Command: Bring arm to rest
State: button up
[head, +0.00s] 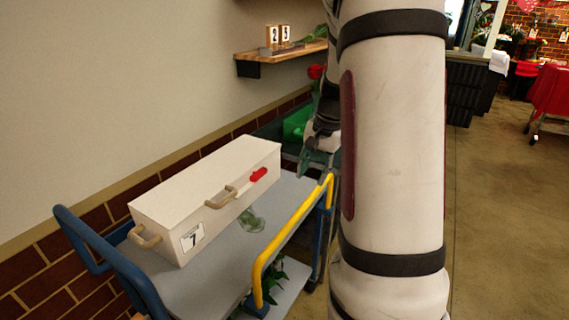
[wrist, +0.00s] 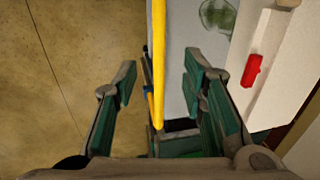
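My gripper (wrist: 160,90) is open and empty in the wrist view, with its two green-padded fingers apart. It hangs above the cart's edge, and the yellow rail (wrist: 159,50) shows between the fingers. In the head view my gripper (head: 318,160) is small and partly hidden behind my own arm. It is near the right end of the cart (head: 200,290), beyond the yellow rail (head: 262,270). My arm fills the middle right of the head view.
A white box (head: 160,205) marked 7, with a red latch (head: 258,174), lies on the cart. A wall shelf (head: 285,54) holds number blocks (head: 272,36). A red rose (head: 315,72) and green bin (head: 297,122) are behind. The floor (head: 500,220) at right is clear.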

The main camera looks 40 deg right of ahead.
jog(key=s+a+r+n+p, duration=0.1)
jog(key=s+a+r+n, duration=0.15)
jog(key=a+r, duration=0.5)
jog(key=s+a+r+n+p, duration=0.1)
jog(key=a+r+n, duration=0.3)
jog(key=a, duration=0.6)
jog(key=s+a+r+n+t+p, duration=0.2)
jog(key=s+a+n, duration=0.6)
jog(key=s+a, duration=0.5)
jog(key=shift+s+a+r+h+p, duration=0.25)
jog(key=shift+s+r+p, duration=0.35)
jog(key=shift+s, duration=0.65)
jog(key=shift+r, duration=0.2)
